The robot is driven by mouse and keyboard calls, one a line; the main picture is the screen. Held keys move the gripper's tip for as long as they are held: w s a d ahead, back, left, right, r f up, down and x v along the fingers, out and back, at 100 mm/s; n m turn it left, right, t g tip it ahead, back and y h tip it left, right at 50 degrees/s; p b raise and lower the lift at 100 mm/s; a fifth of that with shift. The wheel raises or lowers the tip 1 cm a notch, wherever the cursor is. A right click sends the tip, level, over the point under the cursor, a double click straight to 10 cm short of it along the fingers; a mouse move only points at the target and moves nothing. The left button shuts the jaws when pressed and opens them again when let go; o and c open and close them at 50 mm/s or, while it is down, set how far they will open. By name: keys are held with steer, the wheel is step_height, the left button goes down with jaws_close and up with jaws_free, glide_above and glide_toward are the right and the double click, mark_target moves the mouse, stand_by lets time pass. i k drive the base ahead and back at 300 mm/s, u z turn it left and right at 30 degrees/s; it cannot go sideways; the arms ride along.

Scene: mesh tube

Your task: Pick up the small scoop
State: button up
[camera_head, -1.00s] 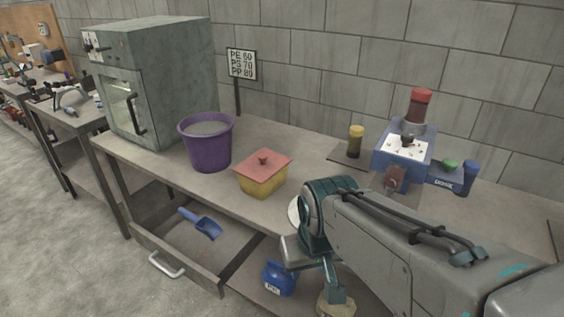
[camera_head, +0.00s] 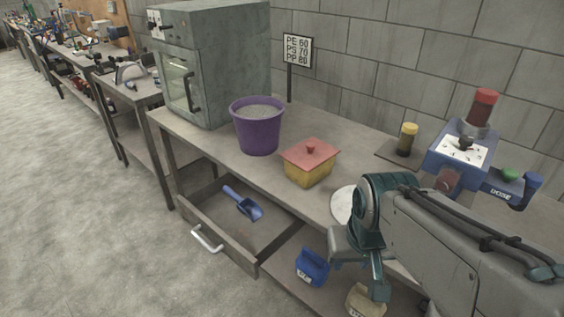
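The small scoop (camera_head: 243,203) is blue and lies in the open drawer (camera_head: 224,231) under the workbench, its handle pointing to the upper left. My gripper (camera_head: 372,280) is at the lower right, in front of the bench edge and to the right of the drawer. It is well apart from the scoop. My arm comes in from the right edge, and the finger opening cannot be made out.
On the bench (camera_head: 225,150) stand a grey oven (camera_head: 215,65), a purple bucket (camera_head: 257,127), a red-lidded yellow box (camera_head: 309,165) and a blue device (camera_head: 460,150). A blue container (camera_head: 312,267) and a beige one (camera_head: 365,301) are below. Floor at left is clear.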

mark_target(249, 207)
steer(key=u, duration=0.45)
steer(key=k, duration=0.6)
steer(key=u, duration=1)
steer(key=i, duration=0.9)
steer(key=z, duration=0.75)
steer(key=i, duration=0.35)
steer(key=z, duration=0.4)
